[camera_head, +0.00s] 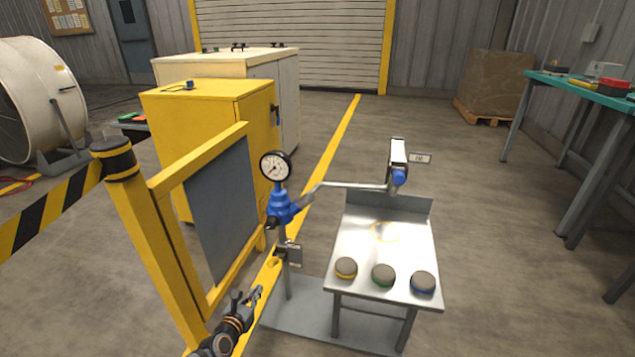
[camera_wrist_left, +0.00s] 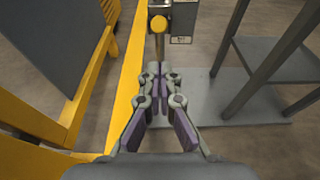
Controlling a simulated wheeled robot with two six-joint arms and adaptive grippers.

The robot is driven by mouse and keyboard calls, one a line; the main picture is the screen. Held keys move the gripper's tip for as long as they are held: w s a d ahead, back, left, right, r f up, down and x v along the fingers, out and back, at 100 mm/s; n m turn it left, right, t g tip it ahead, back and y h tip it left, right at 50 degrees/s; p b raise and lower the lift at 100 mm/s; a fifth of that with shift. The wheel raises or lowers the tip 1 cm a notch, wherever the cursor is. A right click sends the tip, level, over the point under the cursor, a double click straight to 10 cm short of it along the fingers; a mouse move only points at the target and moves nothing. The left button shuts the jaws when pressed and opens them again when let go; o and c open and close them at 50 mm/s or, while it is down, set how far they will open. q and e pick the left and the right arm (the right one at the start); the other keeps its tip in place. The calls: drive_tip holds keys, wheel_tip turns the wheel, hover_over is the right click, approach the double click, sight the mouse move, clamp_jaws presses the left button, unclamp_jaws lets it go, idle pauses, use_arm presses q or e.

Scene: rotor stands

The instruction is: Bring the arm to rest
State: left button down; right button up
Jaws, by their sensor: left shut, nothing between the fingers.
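My left gripper (camera_head: 254,292) is low in the head view, just right of the yellow frame's foot, and it is shut and empty. In the left wrist view its fingertips (camera_wrist_left: 160,70) are together, with nothing between them. Beyond the tips stands a post with a yellow knob (camera_wrist_left: 159,24) and a small grey box (camera_wrist_left: 184,20). The fingertips appear just short of this post; whether they touch it I cannot tell. My right gripper is in neither view.
A steel table (camera_head: 372,262) with several coloured-rimmed buttons stands to the right. A dial gauge (camera_head: 275,167) and blue valve body (camera_head: 281,206) top the post. A yellow guard frame (camera_head: 160,250) stands close on the left. Open floor (camera_head: 520,270) lies right.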

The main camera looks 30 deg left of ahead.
use_arm(q)
drive_tip(key=s+d+r+n+h, duration=0.25)
drive_tip(key=d+r+n, duration=0.45)
drive_tip(key=d+n, duration=0.75)
drive_tip(key=s+d+r+n+h, duration=0.3)
drive_tip(key=d+r+n, duration=0.5)
drive_tip(key=n, duration=1.1)
drive_tip(key=s+a+f+g+y+p, duration=0.2)
drive_tip(key=s+f+g+p, duration=0.7)
drive_tip(key=p, duration=0.9)
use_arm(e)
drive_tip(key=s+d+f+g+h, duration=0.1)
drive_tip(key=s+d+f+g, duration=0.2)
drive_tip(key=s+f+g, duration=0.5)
use_arm(q)
drive_tip(key=s+a+f+g+p, duration=0.2)
drive_tip(key=s+p, duration=0.7)
drive_tip(key=s, duration=0.3)
drive_tip(key=s+a+f+g+p, duration=0.2)
drive_tip(key=s+p, duration=0.7)
drive_tip(key=s, duration=0.3)
drive_tip(key=shift+s+f+y, duration=0.25)
drive_tip(key=shift+y, duration=0.2)
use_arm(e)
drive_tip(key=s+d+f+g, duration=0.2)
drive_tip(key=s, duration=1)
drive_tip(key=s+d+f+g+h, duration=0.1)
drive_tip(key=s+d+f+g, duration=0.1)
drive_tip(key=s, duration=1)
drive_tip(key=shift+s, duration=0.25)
